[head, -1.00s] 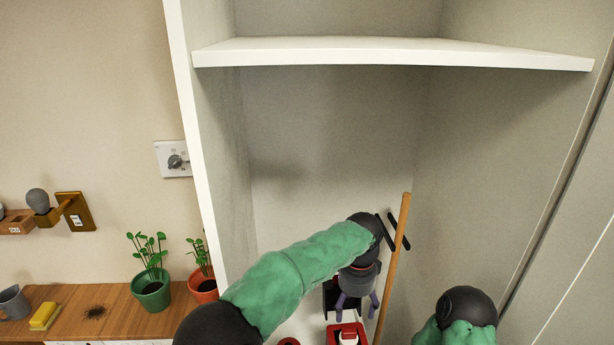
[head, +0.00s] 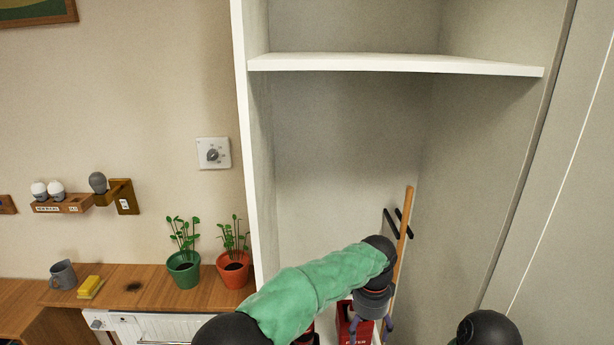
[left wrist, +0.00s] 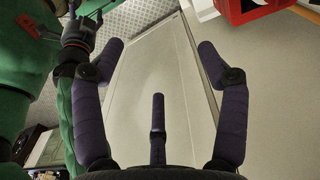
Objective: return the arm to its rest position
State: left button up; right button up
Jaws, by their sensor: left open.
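My left arm, in a green sleeve, reaches from the bottom middle of the head view into the tall open cabinet (head: 254,150). Its gripper (head: 376,334) points down there, partly cut off by the bottom edge. In the left wrist view my left gripper (left wrist: 160,48) has its purple-grey fingers spread wide, with nothing between them. A dark joint of my right arm shows at the bottom right of the head view. My right gripper (left wrist: 86,30) seems to show small at the upper left of the left wrist view; its opening is unclear.
A red box (head: 345,325) stands low in the cabinet, close beside my left gripper. A wooden pole (head: 404,240) leans upright behind my left wrist, near black hooks. A white shelf (head: 395,64) spans above. Potted plants (head: 184,265) stand on the wooden counter (head: 150,300) at left.

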pick_arm(q)
jog(key=s+a+f+n+g+h+b, duration=0.15)
jog(key=a+f+n+b, duration=0.35)
jog(key=f, duration=1.1)
jog(key=s+a+f+n+t+h+b, duration=0.1)
jog(key=s+a+f+n, duration=0.15)
jog(key=a+f, duration=0.95)
jog(key=s+a+f+n+b, duration=0.3)
jog(key=s+f+n, duration=0.3)
jog(key=s+f, duration=0.3)
jog(key=s+a+f+n+h+b, duration=0.1)
jog(key=s+a+f+n+b, duration=0.2)
jog(key=s+f+n, duration=0.3)
jog(key=s+a+f+t, duration=0.1)
jog(key=s+f, duration=0.2)
jog(key=f, duration=0.2)
jog(key=shift+s+a, duration=0.15)
jog(key=shift+a, duration=0.05)
pick_arm(e)
notch_tip(320, 180, down, 12)
jog(key=shift+w+f, duration=0.2)
jog(key=shift+w, duration=0.15)
